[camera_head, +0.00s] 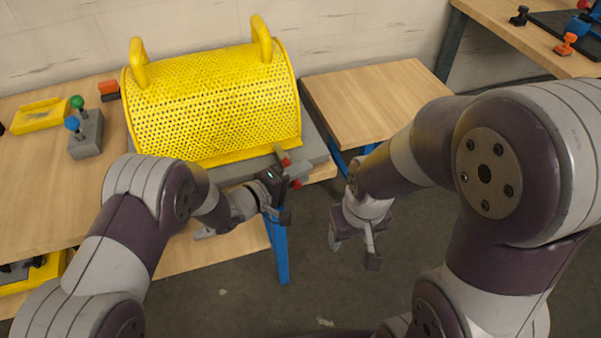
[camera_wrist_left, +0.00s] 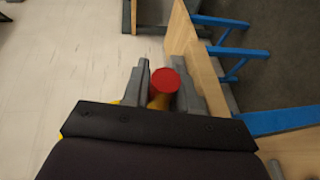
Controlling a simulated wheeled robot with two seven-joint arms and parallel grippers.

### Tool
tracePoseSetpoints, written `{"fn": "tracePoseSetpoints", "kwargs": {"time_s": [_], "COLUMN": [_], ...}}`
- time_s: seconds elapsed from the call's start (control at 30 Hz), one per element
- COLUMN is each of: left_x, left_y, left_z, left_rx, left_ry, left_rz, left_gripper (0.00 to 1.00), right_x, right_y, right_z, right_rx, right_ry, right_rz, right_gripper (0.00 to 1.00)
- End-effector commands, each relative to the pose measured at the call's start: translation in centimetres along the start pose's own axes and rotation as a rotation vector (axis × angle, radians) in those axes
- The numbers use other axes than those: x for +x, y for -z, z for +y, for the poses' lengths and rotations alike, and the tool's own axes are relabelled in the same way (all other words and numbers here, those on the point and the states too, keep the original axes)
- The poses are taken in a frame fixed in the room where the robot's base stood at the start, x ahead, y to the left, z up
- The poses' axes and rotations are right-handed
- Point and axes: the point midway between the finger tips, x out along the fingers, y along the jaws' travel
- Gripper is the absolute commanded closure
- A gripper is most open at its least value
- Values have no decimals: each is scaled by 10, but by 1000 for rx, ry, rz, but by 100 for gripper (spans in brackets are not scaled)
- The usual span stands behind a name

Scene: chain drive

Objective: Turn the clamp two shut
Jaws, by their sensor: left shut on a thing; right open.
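The yellow perforated guard (camera_head: 210,105) with two upright handles stands on a grey base at the table's front edge. Two red-tipped clamp handles show near its right front corner: one (camera_head: 284,160) at the guard's lower edge, one (camera_head: 295,184) at my left gripper. Which is clamp two I cannot tell. My left gripper (camera_head: 296,174) is at that corner. In the left wrist view its fingers are shut on a clamp handle with a round red end (camera_wrist_left: 166,81). The clamp's base is hidden. My right gripper (camera_head: 354,250) is open and empty over the floor, right of the table.
A grey box with green and blue knobs (camera_head: 86,138) and a yellow tray (camera_head: 40,115) stand at the left. A second wooden table (camera_head: 370,100) is at the right, with a gap of floor before it. Another table with small clamps is at the top right.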

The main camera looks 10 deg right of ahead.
Motion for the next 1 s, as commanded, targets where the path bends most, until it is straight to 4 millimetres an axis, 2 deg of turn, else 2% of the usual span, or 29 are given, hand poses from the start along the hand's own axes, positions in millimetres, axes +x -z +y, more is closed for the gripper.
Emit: {"fn": "tracePoseSetpoints", "kwargs": {"time_s": [0.13,0.17,0.2,0.23,0.57,0.67,0.9,1.0], "left_x": [0,0,0,0,-5,-22,-88,-108], "left_y": [0,0,0,0,0,1,2,1], "left_z": [-1,-1,-1,-1,0,1,0,0], "left_rx": [1,1,1,0,0,-1,-2,-2], "left_ry": [1,1,1,1,1,1,2,2], "left_rz": [-1,-1,-1,-1,2,4,6,3], "left_gripper": [100,69,56,52,52,52,52,52], "right_x": [0,0,0,0,-1,-3,-8,-9], "right_y": [0,0,0,0,0,0,1,1], "right_z": [0,0,0,0,0,0,0,0], "right_rx": [0,0,0,0,0,0,0,0], "right_ry": [0,0,0,0,0,0,0,0], "right_rz": [0,0,0,0,0,0,0,0], "right_gripper": [40,40,40,40,40,40,40,40]}}
